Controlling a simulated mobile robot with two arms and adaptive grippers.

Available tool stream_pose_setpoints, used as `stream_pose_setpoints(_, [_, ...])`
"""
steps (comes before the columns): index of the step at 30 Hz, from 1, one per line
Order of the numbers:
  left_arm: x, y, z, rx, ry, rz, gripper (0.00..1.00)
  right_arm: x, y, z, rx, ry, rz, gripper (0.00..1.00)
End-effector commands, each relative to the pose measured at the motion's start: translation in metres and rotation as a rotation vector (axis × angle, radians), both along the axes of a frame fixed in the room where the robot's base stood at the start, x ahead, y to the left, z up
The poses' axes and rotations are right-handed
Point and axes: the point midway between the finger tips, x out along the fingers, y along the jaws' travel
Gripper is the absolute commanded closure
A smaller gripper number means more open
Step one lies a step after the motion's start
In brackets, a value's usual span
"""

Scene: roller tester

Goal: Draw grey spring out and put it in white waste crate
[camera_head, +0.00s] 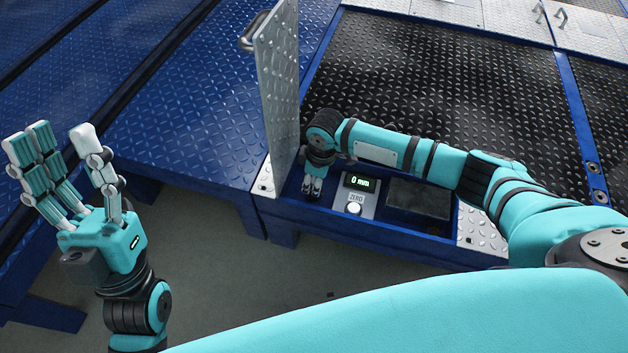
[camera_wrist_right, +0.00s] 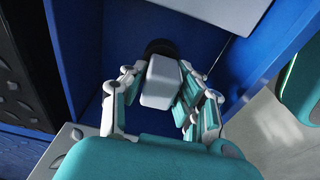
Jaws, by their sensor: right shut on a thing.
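My right gripper (camera_head: 313,186) reaches down into a blue recess beside an upright metal plate. In the right wrist view its fingers (camera_wrist_right: 161,98) are closed around a light grey rounded block (camera_wrist_right: 161,84). A dark round part (camera_wrist_right: 160,48) shows just behind the block. No coils are visible, so I cannot tell whether this block belongs to the grey spring. My left gripper (camera_head: 62,150) is open and empty, fingers pointing up, out over the floor at the left. The white waste crate is in neither view.
The upright chequered plate (camera_head: 278,80) stands close left of my right gripper. A gauge (camera_head: 358,192) reading 0 mm, with a ZERO button, sits just right of it. Blue decks (camera_head: 185,125) extend left; open floor lies in front.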

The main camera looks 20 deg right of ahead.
Motion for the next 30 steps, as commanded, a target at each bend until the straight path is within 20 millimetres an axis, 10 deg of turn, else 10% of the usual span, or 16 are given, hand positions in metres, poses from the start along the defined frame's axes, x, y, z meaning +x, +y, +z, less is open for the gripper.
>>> stream_pose_setpoints(30, [0.067,-0.011,-0.044,0.137,0.451,0.025,0.60,0.000,0.000,0.016,0.000,0.000,0.000,1.00])
